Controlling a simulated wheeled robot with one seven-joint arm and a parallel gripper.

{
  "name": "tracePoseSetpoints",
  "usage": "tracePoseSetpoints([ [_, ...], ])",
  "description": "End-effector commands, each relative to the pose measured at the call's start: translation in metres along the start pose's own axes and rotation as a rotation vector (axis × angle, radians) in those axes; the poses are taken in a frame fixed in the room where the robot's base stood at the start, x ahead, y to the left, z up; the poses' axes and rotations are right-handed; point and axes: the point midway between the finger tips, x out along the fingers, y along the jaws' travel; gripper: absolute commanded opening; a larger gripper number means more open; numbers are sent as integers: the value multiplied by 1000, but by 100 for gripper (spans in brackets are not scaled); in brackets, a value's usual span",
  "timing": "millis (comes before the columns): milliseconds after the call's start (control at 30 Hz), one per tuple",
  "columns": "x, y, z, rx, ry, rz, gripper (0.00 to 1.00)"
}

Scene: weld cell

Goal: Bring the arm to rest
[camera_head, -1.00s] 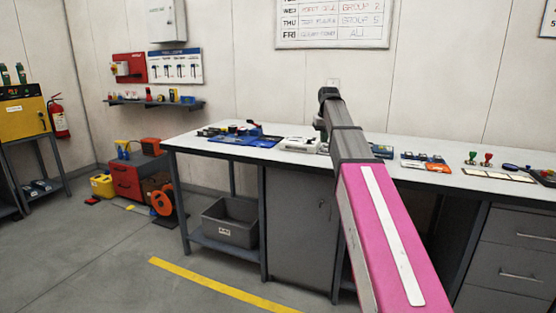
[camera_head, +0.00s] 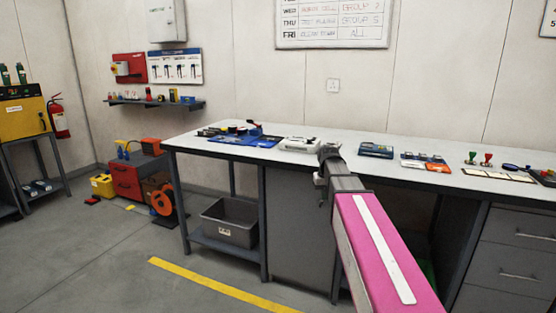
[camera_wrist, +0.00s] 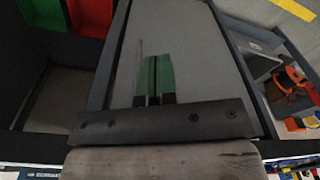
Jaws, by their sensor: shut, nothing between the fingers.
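My arm reaches forward in the head view, with its pink link (camera_head: 385,255) low at the right of centre and its grey wrist end (camera_head: 330,160) in front of the workbench (camera_head: 225,150). The wrist end is at about the height of the bench's front edge. The fingers are not clear in the head view. In the wrist view my gripper (camera_wrist: 154,82) shows two greenish fingers close together, shut and empty. Behind them is the grey cabinet door (camera_wrist: 185,35) under the bench, with its thin handle (camera_wrist: 140,50).
On the bench are a blue tray of tools (camera_head: 245,140), a white device (camera_head: 298,144) and a dark blue box (camera_head: 376,150). A grey bin (camera_head: 230,222) stands on the lower shelf. In the wrist view, green (camera_wrist: 42,12) and red (camera_wrist: 90,15) bins show at upper left. Open floor lies left.

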Motion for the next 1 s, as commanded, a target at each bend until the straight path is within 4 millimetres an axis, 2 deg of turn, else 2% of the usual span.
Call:
tracePoseSetpoints([
  [33,20,-1,21,5,-10,0,0],
  [200,74,-4,69,23,-29,2,0],
  [500,151,-10,162,53,-62,6,0],
  [700,183,-14,212,68,-79,8,0],
  [833,193,-15,228,74,-84,9,0],
  [1000,196,-15,232,76,-84,9,0],
])
